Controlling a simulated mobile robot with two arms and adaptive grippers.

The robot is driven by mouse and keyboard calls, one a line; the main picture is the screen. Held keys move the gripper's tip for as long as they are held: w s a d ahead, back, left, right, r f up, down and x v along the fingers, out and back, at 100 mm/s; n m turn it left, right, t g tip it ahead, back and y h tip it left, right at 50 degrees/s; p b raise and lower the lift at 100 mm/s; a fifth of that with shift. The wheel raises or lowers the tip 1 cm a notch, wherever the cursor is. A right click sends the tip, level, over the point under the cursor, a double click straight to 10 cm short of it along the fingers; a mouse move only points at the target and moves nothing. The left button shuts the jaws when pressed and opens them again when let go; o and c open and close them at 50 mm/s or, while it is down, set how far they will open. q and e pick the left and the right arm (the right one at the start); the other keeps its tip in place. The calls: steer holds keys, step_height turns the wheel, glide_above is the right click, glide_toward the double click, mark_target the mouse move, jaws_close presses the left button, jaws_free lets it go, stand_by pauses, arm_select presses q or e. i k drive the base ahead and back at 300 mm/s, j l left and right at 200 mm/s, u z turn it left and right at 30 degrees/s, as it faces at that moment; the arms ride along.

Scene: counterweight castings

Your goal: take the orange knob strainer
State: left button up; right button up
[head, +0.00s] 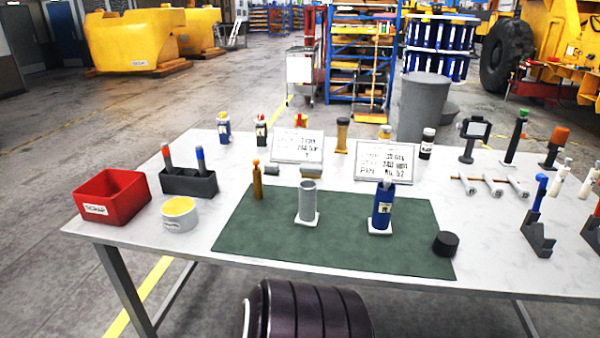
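A small item with an orange knob-like top (560,135) stands upright on a dark base at the back right of the white table. It is the clearest orange-topped thing in view, but it is too small to tell whether it is a strainer. A slim amber-orange item (257,182) stands upright at the left of the green mat. A green-topped item on a dark stand (516,136) is to the left of the orange-topped one. Neither of my grippers shows in the head view.
The white table (130,232) carries a green mat (330,250) with a grey cylinder (308,203) and blue bottle (382,207). A red bin (112,198), dark marker holder (189,183), two sign cards (387,162) and black puck (445,244) also stand there.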

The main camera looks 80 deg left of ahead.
mark_target(256, 171)
steer(key=l+u, duration=0.15)
steer(key=u, duration=2.85)
steer(key=i+j+z, duration=0.2)
steer(key=i+j, duration=0.15)
steer(key=j, duration=0.25)
steer(key=i+j+z, duration=0.15)
steer(key=j, duration=0.15)
steer(key=i+j+z, duration=0.1)
steer(key=j, duration=0.25)
steer(key=i+j+z, duration=0.1)
steer(key=i+j, duration=0.1)
steer(key=j, duration=0.1)
